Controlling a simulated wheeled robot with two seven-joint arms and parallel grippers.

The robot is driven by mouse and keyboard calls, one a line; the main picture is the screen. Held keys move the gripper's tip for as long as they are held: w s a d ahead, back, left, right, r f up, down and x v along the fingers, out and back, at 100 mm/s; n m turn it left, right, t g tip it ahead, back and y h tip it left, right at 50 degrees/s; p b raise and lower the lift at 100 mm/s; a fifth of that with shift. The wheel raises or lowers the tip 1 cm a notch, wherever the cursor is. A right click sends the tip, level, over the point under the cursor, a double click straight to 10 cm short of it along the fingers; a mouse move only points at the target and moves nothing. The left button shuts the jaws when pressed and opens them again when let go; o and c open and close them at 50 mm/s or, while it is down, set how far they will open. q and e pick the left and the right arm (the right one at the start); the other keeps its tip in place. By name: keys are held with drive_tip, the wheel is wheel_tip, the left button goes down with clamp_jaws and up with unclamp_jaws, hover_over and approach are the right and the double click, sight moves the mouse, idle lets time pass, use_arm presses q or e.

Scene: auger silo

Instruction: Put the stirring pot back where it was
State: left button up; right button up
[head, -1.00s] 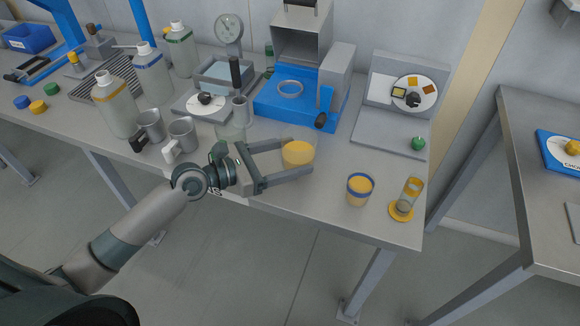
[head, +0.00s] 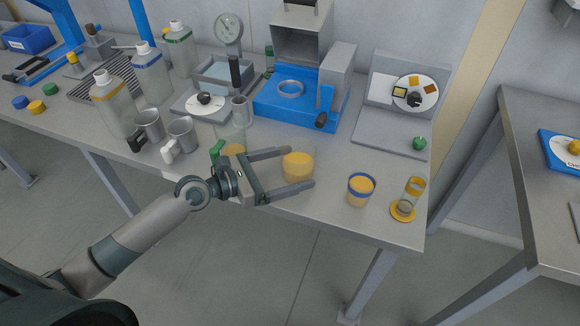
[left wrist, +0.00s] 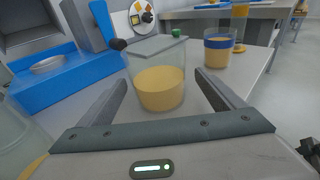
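A clear pot with orange-yellow contents (head: 298,166) stands upright on the bench near its front edge; it also shows in the left wrist view (left wrist: 160,88). I take it for the stirring pot. My left gripper (head: 301,169) is open, with one finger on each side of this pot. In the left wrist view small gaps show between the pot and the fingers (left wrist: 162,84). A second clear pot (head: 232,143) with similar contents stands behind my left wrist, partly hidden. A blue-banded pot (head: 361,190) stands to the right. My right gripper is not in view.
A yellow-based cylinder (head: 403,209) stands near the bench's right corner. Behind are a blue machine (head: 268,108) and a grey panel with a round dial plate (head: 415,92). Two metal mugs (head: 182,135) and several bottles stand left. Bare bench lies right of the clear pot.

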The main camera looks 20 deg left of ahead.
use_arm(q)
drive_tip(key=shift+r, duration=0.15)
drive_tip(key=shift+s+a, duration=0.2)
drive_tip(key=shift+a, duration=0.05)
drive_tip(key=b+v, duration=0.2)
drive_tip(key=v, duration=0.7)
drive_tip(key=shift+s+a+b, duration=0.25)
drive_tip(key=shift+b, duration=0.05)
drive_tip(key=shift+v, duration=0.8)
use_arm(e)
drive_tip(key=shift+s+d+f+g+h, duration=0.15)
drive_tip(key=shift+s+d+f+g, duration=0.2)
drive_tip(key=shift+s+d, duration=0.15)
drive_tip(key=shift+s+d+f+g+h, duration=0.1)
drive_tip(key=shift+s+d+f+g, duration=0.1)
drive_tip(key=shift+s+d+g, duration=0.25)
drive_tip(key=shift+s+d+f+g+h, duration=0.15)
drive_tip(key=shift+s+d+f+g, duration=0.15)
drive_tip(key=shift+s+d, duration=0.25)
use_arm(q)
drive_tip(key=shift+s+a, duration=0.1)
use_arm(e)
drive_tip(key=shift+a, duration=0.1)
